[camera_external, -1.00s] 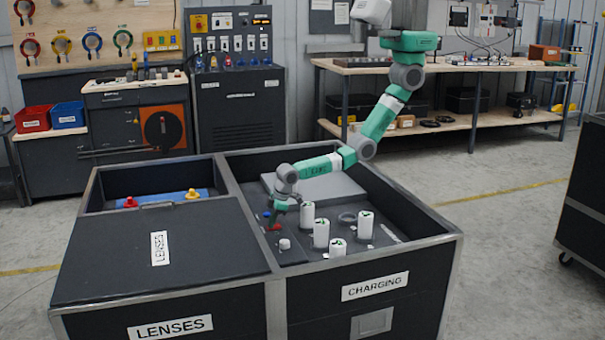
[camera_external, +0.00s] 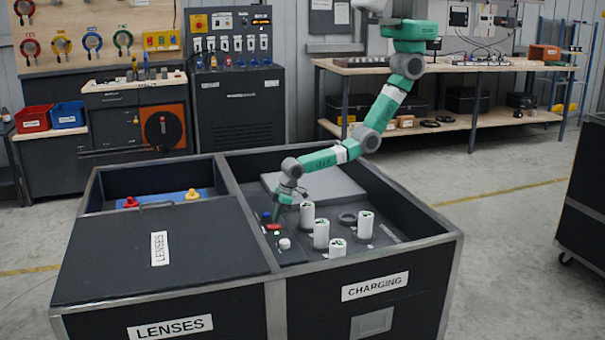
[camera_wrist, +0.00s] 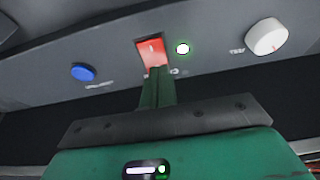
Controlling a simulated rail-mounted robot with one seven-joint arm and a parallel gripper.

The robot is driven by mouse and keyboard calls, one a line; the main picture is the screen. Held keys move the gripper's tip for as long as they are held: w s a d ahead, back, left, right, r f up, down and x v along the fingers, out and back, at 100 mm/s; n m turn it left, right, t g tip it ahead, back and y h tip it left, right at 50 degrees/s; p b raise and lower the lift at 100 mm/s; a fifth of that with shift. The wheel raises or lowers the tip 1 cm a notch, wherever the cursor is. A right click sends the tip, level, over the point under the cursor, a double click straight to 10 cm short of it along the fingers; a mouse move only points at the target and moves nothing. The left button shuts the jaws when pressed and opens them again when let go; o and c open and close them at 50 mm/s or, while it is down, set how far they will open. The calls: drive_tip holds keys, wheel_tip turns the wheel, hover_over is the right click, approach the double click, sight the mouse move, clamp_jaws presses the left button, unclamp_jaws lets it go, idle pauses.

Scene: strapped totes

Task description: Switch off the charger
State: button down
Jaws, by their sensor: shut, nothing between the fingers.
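The charger's control panel is in the right-hand tote, marked CHARGING. Its red rocker switch (camera_external: 274,227) shows large in the wrist view (camera_wrist: 151,53). A small indicator light beside it glows with a green halo (camera_wrist: 183,48). My gripper (camera_external: 276,219) is shut and empty, just behind the switch in the external view. In the wrist view my closed fingertips (camera_wrist: 158,72) are at the lower edge of the switch and overlap it; I cannot tell whether they touch. The fingers hide part of the label below.
A blue button (camera_wrist: 84,72) lies left of the switch and a white knob (camera_wrist: 267,37) right of it. Several white cylinders (camera_external: 321,233) stand right of the panel. The tote's walls (camera_external: 400,261) and a grey lid (camera_external: 335,184) surround the area.

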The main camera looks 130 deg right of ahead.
sight(274, 227)
drive_tip(key=p+v, duration=0.5)
drive_tip(key=v, duration=0.6)
drive_tip(key=shift+r+p, duration=0.3)
drive_tip(key=shift+r, duration=0.1)
drive_tip(key=shift+f, duration=0.1)
drive_tip(key=b+x, duration=0.4)
drive_tip(key=d+b+x, duration=0.1)
drive_tip(key=b+x, duration=0.2)
drive_tip(key=x, duration=0.2)
drive_tip(key=b+x, duration=0.4)
drive_tip(key=shift+w+d+b, duration=0.2)
drive_tip(key=shift+d+b, duration=0.1)
drive_tip(key=shift+b, duration=0.05)
drive_tip(key=shift+f, duration=0.35)
